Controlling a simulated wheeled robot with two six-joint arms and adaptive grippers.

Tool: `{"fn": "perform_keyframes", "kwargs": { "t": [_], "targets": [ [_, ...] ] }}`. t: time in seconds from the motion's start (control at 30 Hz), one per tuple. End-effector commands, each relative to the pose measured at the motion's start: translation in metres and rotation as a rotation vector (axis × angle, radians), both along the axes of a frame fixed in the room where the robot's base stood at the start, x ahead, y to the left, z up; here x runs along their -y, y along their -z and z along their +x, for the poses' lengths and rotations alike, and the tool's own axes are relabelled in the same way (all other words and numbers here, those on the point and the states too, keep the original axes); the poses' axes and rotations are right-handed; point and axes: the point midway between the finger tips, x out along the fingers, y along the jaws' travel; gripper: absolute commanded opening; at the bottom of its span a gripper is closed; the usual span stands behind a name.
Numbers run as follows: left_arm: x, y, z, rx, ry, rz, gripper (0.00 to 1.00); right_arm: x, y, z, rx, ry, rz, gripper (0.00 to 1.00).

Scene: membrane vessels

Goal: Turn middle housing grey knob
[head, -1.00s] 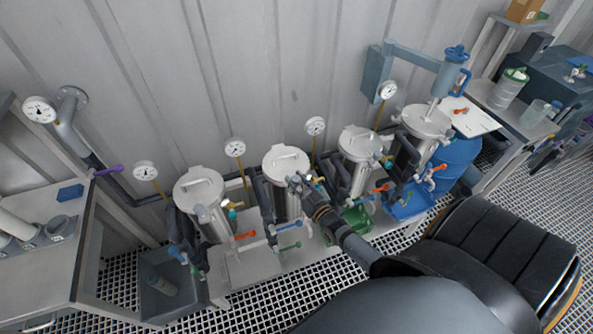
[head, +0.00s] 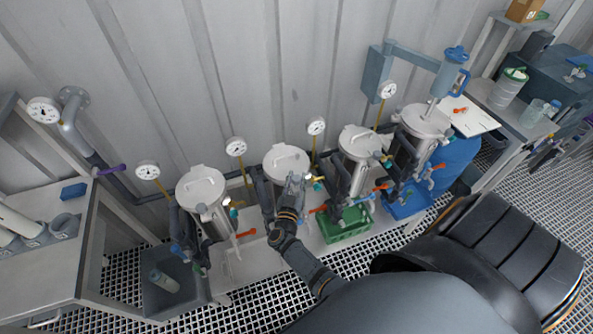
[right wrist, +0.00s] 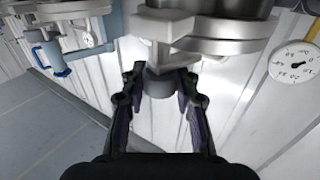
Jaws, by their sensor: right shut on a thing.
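The housing (head: 286,161) between its neighbours is a steel vessel with a pale round lid and a handle on top. My right gripper (head: 296,184) is at its front, just below the lid, and hides part of its body. In the right wrist view, the two dark fingers of this gripper (right wrist: 161,76) stand on both sides of a round grey knob (right wrist: 160,88) under a steel clamp and flange. The gripper is shut on this knob. The knob is hidden by the gripper in the head view. My left gripper is not in view.
Similar vessels stand left (head: 201,188) and right (head: 360,142) of it, with valves and pipes close by. A green crate (head: 345,232) is right of my arm. A gauge (head: 236,147) rises behind. A grey bin (head: 165,283) stands on the grating at left.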

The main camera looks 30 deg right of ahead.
Motion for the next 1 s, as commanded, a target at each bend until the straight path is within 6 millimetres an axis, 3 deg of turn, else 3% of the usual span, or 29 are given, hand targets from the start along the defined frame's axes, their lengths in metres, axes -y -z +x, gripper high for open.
{"fn": "perform_keyframes", "kwargs": {
  "t": [0.63,0.67,0.7,0.83,1.0],
  "targets": [
    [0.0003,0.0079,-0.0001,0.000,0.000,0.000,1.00,0.0001,-0.0009,0.0001,0.001,0.050,-0.001,0.00],
    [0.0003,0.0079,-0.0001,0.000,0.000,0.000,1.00,0.0001,-0.0009,0.0001,0.001,0.050,-0.001,0.31],
    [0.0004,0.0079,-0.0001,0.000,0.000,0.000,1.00,0.0002,-0.0010,0.0002,0.001,0.050,-0.001,0.37],
    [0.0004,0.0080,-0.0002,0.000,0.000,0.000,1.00,0.0002,-0.0009,0.0002,0.001,0.050,-0.001,0.54],
    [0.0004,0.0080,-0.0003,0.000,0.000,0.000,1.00,0.0003,-0.0008,0.0001,0.001,0.050,-0.001,0.54]
  ]
}}
